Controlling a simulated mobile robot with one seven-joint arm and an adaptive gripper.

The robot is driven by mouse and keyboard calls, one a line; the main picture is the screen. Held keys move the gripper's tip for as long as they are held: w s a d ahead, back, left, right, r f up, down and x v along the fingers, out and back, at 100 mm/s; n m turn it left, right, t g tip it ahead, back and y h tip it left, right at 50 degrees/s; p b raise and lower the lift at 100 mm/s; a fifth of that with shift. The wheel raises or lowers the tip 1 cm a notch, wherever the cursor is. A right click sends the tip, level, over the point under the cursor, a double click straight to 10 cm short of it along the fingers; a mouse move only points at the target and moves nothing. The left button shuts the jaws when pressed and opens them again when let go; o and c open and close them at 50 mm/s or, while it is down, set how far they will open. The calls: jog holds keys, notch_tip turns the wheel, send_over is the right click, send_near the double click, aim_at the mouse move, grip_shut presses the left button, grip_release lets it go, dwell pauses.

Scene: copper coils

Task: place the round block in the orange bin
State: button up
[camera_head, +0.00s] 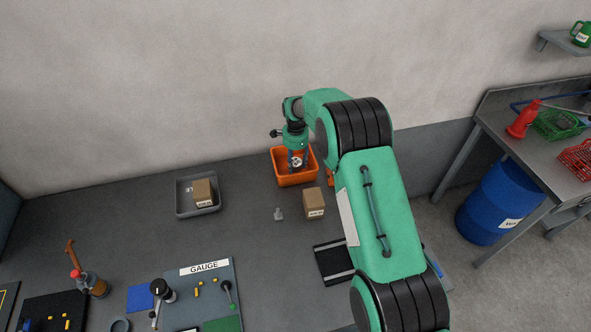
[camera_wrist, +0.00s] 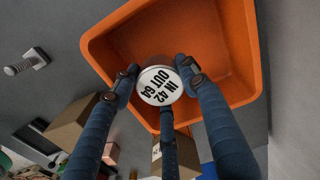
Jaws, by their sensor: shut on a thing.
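The round block (camera_wrist: 160,86) shows its white round face with the dark print "IN 42 OUT 64" in the wrist view. My gripper (camera_wrist: 157,88) is shut on it, with blue fingers around its sides. The orange bin (camera_wrist: 255,55) lies beyond the block in the wrist view, and its floor around the block looks empty. In the head view my gripper (camera_head: 297,160) points down over the orange bin (camera_head: 295,180). I cannot tell how high the block is above the bin floor.
A cardboard box (camera_head: 314,203) stands right in front of the bin, with a bolt (camera_head: 279,214) beside it. A grey tray (camera_head: 183,208) holding a box (camera_head: 203,192) is to the left. The gauge board (camera_head: 210,290) is nearer. A wall rises behind the bin.

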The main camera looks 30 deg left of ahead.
aim_at(295, 169)
jog(key=shift+f, duration=0.25)
jog(key=shift+f, duration=1.75)
jog(key=shift+f, duration=0.15)
jog(key=o, duration=1.3)
jog(key=shift+o, duration=0.2)
jog(key=shift+r, duration=6.1)
jog(key=shift+r, duration=0.1)
